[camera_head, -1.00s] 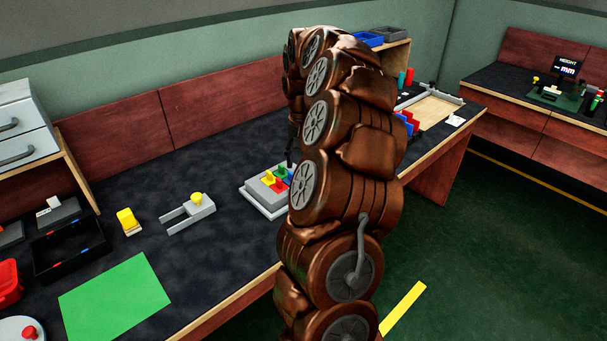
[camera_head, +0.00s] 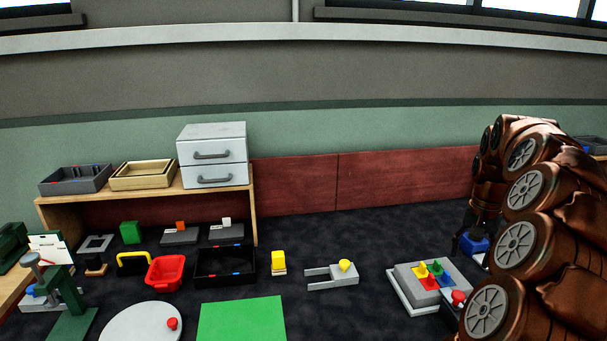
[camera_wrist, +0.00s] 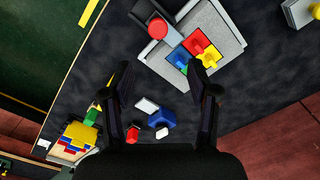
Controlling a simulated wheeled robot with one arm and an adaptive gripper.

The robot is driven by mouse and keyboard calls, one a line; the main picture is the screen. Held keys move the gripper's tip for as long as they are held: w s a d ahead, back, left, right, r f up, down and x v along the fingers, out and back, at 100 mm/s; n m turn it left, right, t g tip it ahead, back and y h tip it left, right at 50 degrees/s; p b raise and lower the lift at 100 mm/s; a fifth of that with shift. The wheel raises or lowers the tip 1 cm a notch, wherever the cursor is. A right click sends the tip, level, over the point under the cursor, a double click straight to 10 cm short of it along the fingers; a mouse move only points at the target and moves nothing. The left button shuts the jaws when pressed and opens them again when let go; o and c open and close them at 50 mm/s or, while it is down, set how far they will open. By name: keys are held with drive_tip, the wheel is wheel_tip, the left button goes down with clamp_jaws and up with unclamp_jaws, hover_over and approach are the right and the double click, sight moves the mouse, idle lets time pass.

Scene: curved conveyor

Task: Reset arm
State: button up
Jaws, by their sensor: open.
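My gripper (camera_wrist: 163,84) is open and empty, with its two dark fingers apart over the dark tabletop in the wrist view. In the head view my arm fills the right side and the gripper (camera_head: 470,243) points down, right of a grey board (camera_head: 405,290) with coloured pieces. The board also shows in the wrist view (camera_wrist: 232,42), beyond the right fingertip. A blue block (camera_wrist: 162,118) and a small white piece (camera_wrist: 147,104) lie below, between the fingers as seen. The fingertips are partly hidden in the head view by the arm.
A green mat (camera_head: 242,318), a black tray (camera_head: 224,264), a red bin (camera_head: 166,272) and a grey fork-shaped fixture (camera_head: 333,275) lie on the table. A shelf with grey drawers (camera_head: 212,155) stands behind.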

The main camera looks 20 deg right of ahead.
drive_tip(key=s+a+r+n+p, duration=0.2)
drive_tip(key=s+a+r+n, duration=0.1)
drive_tip(key=a, duration=0.9)
drive_tip(key=s+a+r+n+p, duration=0.2)
drive_tip(key=a+r+n, duration=0.15)
drive_tip(key=a, duration=0.95)
drive_tip(key=s+a+f+n+g+p, duration=0.1)
drive_tip(key=s+a+n+p, duration=0.1)
drive_tip(key=s+a, duration=0.3)
drive_tip(key=s+a+f+n+p, duration=0.1)
drive_tip(key=s+a, duration=0.4)
drive_tip(key=s, duration=0.9)
drive_tip(key=shift+a+f+n+g+p, duration=0.25)
drive_tip(key=shift+a+n+g+p, duration=0.1)
drive_tip(key=shift+a+g+p, duration=0.1)
drive_tip(key=shift+s+f, duration=0.25)
drive_tip(key=shift+s, duration=0.35)
